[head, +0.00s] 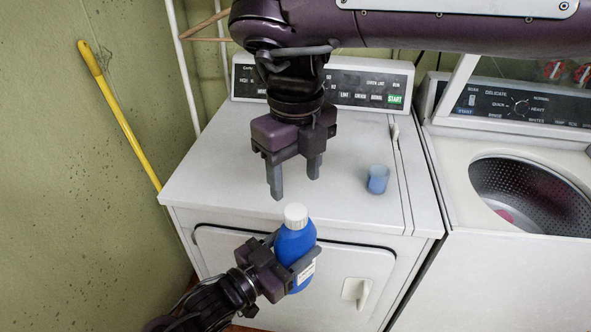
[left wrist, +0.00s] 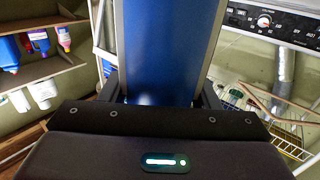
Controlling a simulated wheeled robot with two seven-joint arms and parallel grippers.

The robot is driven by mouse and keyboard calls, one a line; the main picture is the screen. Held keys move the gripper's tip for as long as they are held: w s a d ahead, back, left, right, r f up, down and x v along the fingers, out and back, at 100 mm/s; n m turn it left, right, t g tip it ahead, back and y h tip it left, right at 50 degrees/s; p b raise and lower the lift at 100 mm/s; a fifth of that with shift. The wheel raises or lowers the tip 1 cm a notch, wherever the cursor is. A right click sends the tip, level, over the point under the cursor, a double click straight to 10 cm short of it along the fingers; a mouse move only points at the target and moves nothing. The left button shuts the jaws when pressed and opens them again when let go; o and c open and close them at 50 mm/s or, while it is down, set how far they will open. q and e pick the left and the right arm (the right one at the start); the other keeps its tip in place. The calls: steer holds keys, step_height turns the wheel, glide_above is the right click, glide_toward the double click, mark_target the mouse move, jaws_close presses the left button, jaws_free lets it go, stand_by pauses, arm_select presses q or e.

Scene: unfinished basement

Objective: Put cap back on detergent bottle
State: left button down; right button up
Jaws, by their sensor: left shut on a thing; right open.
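The detergent bottle (head: 296,240) is blue with a ribbed white top (head: 295,215) and a pale label. My left gripper (head: 292,254) is shut around its body and holds it nearly upright in front of the dryer's front edge. The bottle's blue side fills the middle of the left wrist view (left wrist: 162,50). A small light-blue cup-shaped cap (head: 377,179) stands on the dryer top, right of my grippers. My right gripper (head: 295,183) is open and empty, pointing down above the bottle's white top and left of the blue cap.
The white dryer (head: 215,170) has a control panel at the back and mostly clear top. A washer (head: 455,190) with an open drum stands at right. A yellow pole (head: 120,115) leans on the left wall. Shelves (left wrist: 50,68) with bottles show in the left wrist view.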

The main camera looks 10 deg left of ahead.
mark_target(296, 211)
steer(key=n, duration=0.4)
steer(key=shift+r, duration=0.1)
steer(key=shift+f, duration=4)
